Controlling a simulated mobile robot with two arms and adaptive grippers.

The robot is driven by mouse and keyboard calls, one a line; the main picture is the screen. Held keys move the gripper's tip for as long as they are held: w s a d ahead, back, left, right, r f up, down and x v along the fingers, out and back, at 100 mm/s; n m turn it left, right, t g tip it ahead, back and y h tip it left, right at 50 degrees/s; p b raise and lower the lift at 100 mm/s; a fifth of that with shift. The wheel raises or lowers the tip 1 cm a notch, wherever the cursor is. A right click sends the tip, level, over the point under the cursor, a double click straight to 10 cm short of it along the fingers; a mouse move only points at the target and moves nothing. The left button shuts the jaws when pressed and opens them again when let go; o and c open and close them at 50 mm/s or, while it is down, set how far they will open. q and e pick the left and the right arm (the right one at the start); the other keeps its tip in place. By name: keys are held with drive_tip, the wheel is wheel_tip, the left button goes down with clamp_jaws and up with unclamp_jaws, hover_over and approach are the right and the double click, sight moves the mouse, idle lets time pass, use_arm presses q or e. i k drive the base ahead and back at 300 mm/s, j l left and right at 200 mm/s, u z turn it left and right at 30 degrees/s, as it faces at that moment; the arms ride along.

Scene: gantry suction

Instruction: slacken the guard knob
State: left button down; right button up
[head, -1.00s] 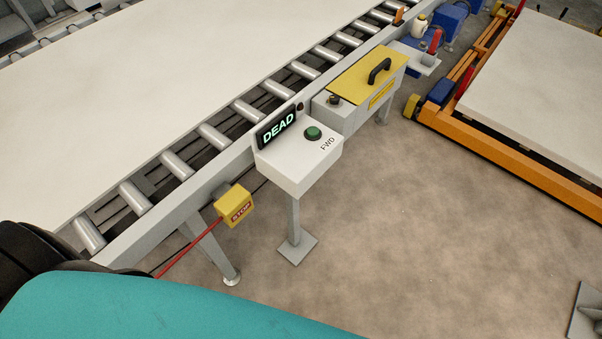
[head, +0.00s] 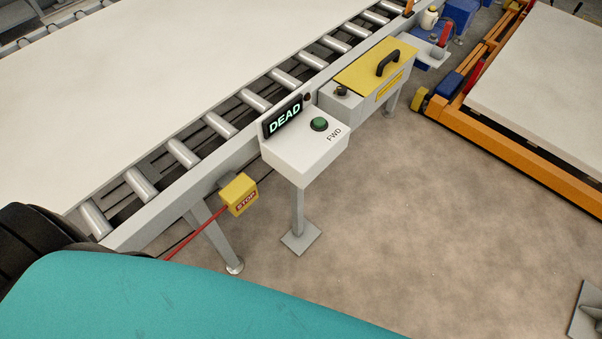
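The guard is a box with a yellow lid (head: 365,65) and a black handle (head: 388,62), fixed to the side of the roller conveyor. A small dark knob (head: 341,90) sits on the grey part at the near left end of this box; it looks like the guard knob. The lid looks closed. Neither of my grippers shows in the head view. A teal and black part of my own body fills the lower left.
A white control box (head: 305,150) on a post has a green FWD button (head: 319,124) and a display (head: 284,117) reading DEAD. A yellow STOP box (head: 239,194) with a red cord hangs nearby. An orange frame (head: 510,150) bears a pale slab at right. The floor between is clear.

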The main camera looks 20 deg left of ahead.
sight(341, 90)
drive_tip(key=i+u, duration=0.15)
drive_tip(key=i, duration=0.35)
drive_tip(key=i+l+u, duration=0.2)
drive_tip(key=i, duration=0.3)
